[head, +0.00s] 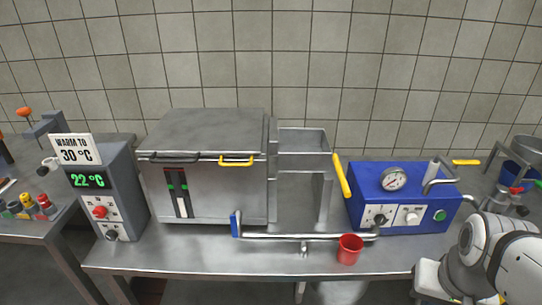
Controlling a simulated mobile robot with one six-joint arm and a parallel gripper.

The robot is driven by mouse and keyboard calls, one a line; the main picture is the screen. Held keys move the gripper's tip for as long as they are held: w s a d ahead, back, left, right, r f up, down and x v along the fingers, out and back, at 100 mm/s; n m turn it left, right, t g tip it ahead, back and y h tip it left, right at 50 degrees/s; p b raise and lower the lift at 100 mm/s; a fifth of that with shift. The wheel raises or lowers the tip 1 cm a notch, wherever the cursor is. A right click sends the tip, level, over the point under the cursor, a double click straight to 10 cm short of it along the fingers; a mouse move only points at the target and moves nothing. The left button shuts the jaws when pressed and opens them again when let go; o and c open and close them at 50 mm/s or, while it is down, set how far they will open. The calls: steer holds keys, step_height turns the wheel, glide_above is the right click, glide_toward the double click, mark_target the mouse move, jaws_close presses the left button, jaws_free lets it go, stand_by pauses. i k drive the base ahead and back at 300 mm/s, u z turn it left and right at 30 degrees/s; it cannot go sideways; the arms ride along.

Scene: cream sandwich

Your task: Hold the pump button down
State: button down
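A blue box (366,210) with a round gauge (393,179) stands on the right of the steel bench. Its front has a round green button (440,215) at the right, a dark knob (380,219) at the left and a white panel with a knob (411,216) between them. A grey control unit at the left has a red button (100,212). Labels are too small to read, so I cannot tell which button is the pump's. My arm's white links show at the lower right, in front of the blue box's right side. My gripper's fingers are not visible.
A steel tank (205,205) with a yellow handle stands left of centre. A pipe (300,237) runs along the bench front, with a red cup (349,249) beside it. A yellow lever (342,176) rises left of the blue box. The grey unit's display (87,180) reads 22 °C.

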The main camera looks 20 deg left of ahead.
mark_target(442, 216)
steer(key=u, duration=2.6)
steer(key=k, duration=0.8)
steer(key=z, duration=0.95)
steer(key=i, duration=1)
